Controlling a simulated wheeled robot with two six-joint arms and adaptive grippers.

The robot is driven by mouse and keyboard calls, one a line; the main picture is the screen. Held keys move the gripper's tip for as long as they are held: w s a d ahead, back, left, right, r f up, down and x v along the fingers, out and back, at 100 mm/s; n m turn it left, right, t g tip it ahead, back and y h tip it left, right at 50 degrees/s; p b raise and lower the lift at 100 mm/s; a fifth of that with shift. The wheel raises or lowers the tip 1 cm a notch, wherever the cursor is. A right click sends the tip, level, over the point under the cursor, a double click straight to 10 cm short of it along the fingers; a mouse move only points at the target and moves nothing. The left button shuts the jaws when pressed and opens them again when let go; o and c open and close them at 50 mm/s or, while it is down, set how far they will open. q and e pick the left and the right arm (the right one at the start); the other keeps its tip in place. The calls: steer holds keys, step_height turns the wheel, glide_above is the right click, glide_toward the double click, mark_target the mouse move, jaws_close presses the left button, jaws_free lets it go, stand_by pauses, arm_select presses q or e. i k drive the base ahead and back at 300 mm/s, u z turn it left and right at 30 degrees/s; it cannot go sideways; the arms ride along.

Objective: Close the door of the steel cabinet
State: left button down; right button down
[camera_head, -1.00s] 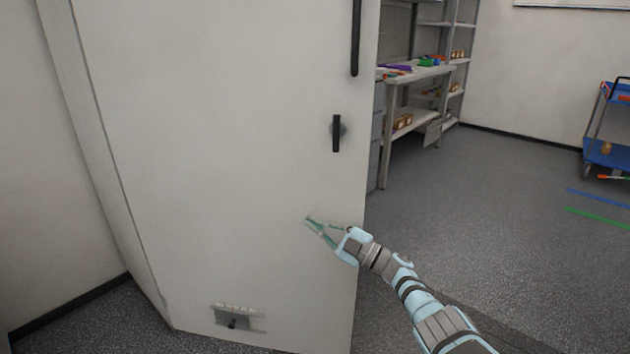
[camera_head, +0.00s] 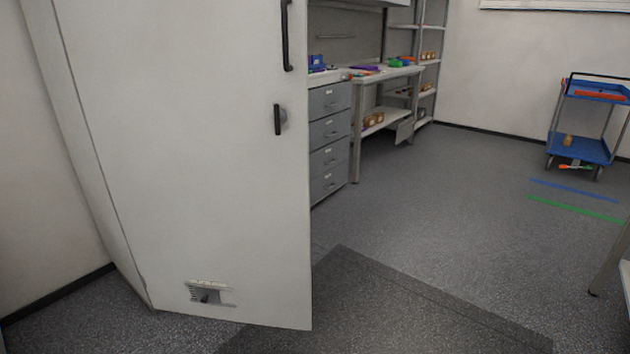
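The pale steel cabinet door (camera_head: 190,150) fills the left of the head view. It stands as a large flat panel, with its free edge to the right of the handle. A long black handle (camera_head: 286,35) is at its upper right, with a small black latch (camera_head: 279,120) below it. A small vent plate (camera_head: 208,294) sits low on the door. The cabinet's side (camera_head: 75,130) shows at the left. The cabinet's inside is not visible, so I cannot tell how far the door is open. Neither of my grippers is in view.
A grey drawer unit (camera_head: 330,140) stands just right of the door's edge, beside a workbench (camera_head: 385,73). A blue cart (camera_head: 580,150) is at the far right. A dark mat (camera_head: 380,300) lies in front. The middle floor is clear.

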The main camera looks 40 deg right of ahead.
mark_target(178, 97)
steer(key=u, duration=0.2)
steer(key=i, duration=1.35)
steer(key=z, duration=0.85)
